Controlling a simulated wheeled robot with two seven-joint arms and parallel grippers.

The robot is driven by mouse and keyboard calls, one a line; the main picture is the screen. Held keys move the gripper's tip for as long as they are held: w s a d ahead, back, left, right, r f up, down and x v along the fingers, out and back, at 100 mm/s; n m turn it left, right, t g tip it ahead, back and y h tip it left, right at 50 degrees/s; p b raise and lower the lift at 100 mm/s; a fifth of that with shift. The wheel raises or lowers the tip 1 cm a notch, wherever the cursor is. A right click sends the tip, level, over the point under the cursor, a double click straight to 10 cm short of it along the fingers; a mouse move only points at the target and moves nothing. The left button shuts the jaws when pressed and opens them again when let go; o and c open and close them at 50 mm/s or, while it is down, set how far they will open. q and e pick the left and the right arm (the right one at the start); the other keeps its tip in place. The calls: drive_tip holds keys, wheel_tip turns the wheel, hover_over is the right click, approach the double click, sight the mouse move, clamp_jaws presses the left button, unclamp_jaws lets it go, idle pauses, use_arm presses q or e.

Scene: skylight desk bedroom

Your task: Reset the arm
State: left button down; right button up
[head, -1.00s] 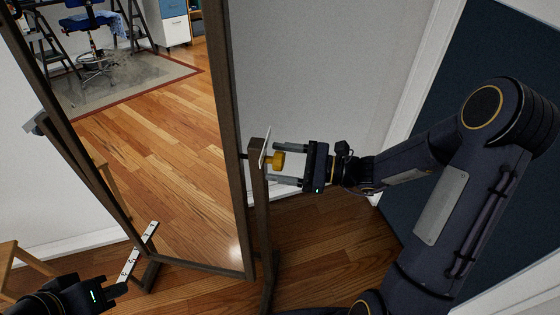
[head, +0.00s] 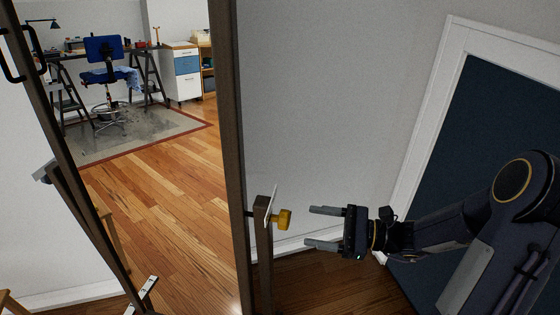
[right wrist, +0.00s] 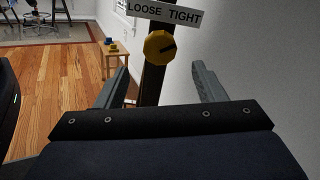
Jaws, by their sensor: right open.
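My right gripper (head: 325,228) is open and empty, a short way to the right of the yellow knob (head: 284,220) on the mirror stand's post (head: 262,240). In the right wrist view the yellow knob (right wrist: 160,46) sits beyond and between the two open fingers, apart from them. A label plate (right wrist: 166,12) above it reads "LOOSE TIGHT". The knob's dark line points toward the right, slightly up. My left gripper is out of the head view.
The tall dark-framed mirror (head: 232,150) stands at the left and reflects a desk, a blue chair and a rug. A dark blue door (head: 500,140) with white trim is behind my right arm. A small wooden stool (right wrist: 118,58) shows in the right wrist view.

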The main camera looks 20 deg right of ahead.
drive_tip(key=s+a+r+n+g+h+p, duration=0.1)
drive_tip(key=s+a+r+n+g+h, duration=0.15)
drive_tip(key=s+n, duration=0.2)
drive_tip(key=s+a+r+n+g+h, duration=0.1)
drive_tip(key=s+a+r+n+g, duration=0.15)
drive_tip(key=s+n, duration=0.2)
drive_tip(key=s+d+n+t+h+p, duration=0.1)
drive_tip(key=s+d+n+h, duration=0.3)
drive_tip(key=s+n+h, duration=0.4)
drive_tip(key=shift+s+d+f+n+t+h, duration=0.2)
drive_tip(key=shift+s+n+t+h, duration=0.15)
drive_tip(key=shift+s+n+t, duration=0.35)
